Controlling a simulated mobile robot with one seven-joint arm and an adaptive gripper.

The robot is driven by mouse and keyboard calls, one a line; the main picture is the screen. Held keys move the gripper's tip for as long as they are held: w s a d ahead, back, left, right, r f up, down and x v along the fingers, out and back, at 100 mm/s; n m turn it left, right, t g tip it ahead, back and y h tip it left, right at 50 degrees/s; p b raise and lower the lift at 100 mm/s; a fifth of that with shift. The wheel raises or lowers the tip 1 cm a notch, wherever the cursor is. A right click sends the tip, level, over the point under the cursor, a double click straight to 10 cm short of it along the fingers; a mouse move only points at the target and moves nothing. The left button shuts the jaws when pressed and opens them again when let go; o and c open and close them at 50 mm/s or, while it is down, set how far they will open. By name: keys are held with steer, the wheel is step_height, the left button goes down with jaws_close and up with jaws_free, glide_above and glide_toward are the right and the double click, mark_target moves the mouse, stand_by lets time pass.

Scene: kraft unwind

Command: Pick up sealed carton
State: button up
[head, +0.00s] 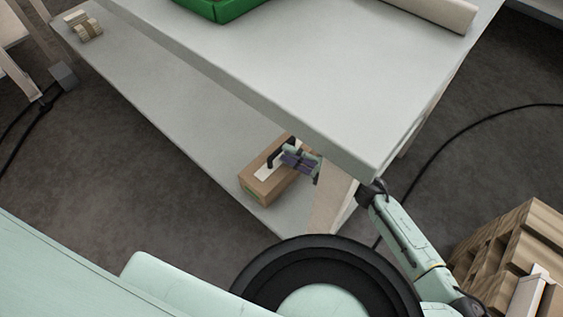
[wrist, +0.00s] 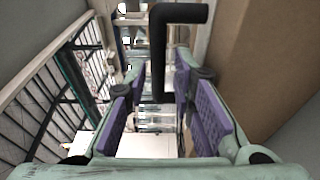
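The sealed carton (head: 262,187) is a brown box with a pale label on top and a green mark on its near end. It lies on the lower shelf, partly under the tabletop edge. In the wrist view the carton (wrist: 275,65) fills the right side as a brown face. A black bent handle-like bar (wrist: 158,55) stands upright and bends right toward the carton. My gripper (head: 294,160) is above the carton's right side. In the wrist view its purple-padded fingers (wrist: 160,98) are apart on either side of the bar, with gaps showing. Whether the bar is fixed to the carton is unclear.
The tabletop (head: 270,50) overhangs the lower shelf (head: 170,95). A table leg (head: 333,200) stands close right of the carton. A green tray (head: 222,8) and a pale roll (head: 440,10) lie on top. Wooden pallets (head: 520,240) and a black cable (head: 470,125) are at right.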

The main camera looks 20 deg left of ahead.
steer(key=a, duration=0.3)
steer(key=shift+w+a, duration=0.15)
steer(key=shift+w, duration=0.2)
steer(key=shift+c, duration=0.2)
jaws_close()
steer(key=shift+r, duration=0.1)
stand_by(0.3)
